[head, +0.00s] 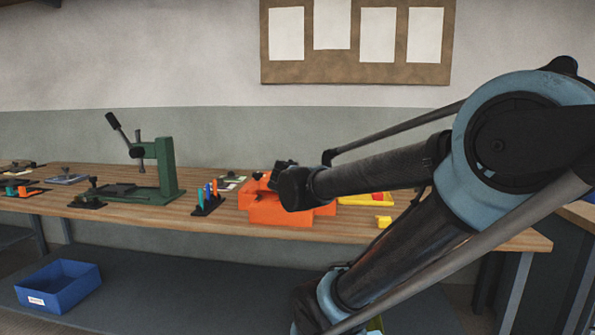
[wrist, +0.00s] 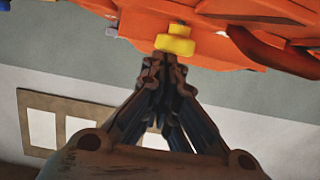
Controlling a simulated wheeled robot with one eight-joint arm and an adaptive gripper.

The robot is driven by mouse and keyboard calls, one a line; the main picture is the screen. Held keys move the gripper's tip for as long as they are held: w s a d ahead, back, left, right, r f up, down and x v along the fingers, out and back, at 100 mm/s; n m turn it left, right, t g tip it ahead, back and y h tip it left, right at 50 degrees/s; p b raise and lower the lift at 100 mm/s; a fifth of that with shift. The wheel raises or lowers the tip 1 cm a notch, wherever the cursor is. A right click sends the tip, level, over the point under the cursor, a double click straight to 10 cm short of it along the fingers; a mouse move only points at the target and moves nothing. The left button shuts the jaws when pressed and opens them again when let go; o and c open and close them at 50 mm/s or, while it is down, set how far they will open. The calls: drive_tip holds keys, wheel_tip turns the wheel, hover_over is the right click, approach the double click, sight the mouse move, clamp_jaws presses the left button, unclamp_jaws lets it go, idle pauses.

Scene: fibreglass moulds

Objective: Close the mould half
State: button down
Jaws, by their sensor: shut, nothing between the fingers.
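The orange mould (head: 265,212) sits on the workbench, partly hidden behind the dark end of my arm in the head view. In the wrist view the orange mould (wrist: 135,14) fills the top edge, with a yellow knob-like part (wrist: 176,42) standing out from it. My gripper (wrist: 166,60) is shut and empty, its fingertips right at the yellow part. I cannot tell whether they touch it. The mould's hinge and how far its half stands open cannot be made out.
On the wooden bench (head: 225,220) a green press (head: 165,170) and a rack of coloured tools (head: 207,200) stand left of the mould. A blue bin (head: 60,288) is on the lower shelf.

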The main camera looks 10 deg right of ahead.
drive_tip(key=shift+s+f, duration=0.45)
drive_tip(key=shift+f, duration=0.35)
drive_tip(key=shift+s+f, duration=0.1)
drive_tip(key=shift+s, duration=0.2)
drive_tip(key=shift+w+a+f, duration=0.1)
drive_tip(key=shift+w+f, duration=0.1)
drive_tip(key=shift+w, duration=0.1)
drive_tip(key=shift+r, duration=0.15)
drive_tip(key=shift+r, duration=0.15)
drive_tip(key=shift+w+r, duration=0.15)
drive_tip(key=shift+r, duration=0.65)
drive_tip(key=shift+w+r, duration=0.15)
drive_tip(key=shift+r, duration=0.7)
drive_tip(key=s, duration=0.2)
drive_tip(key=s+a+f, duration=0.1)
drive_tip(key=shift+s+a, duration=0.1)
drive_tip(key=shift+s, duration=0.2)
drive_tip(key=s+a+f, duration=0.2)
drive_tip(key=s, duration=0.3)
drive_tip(key=shift+s, duration=0.3)
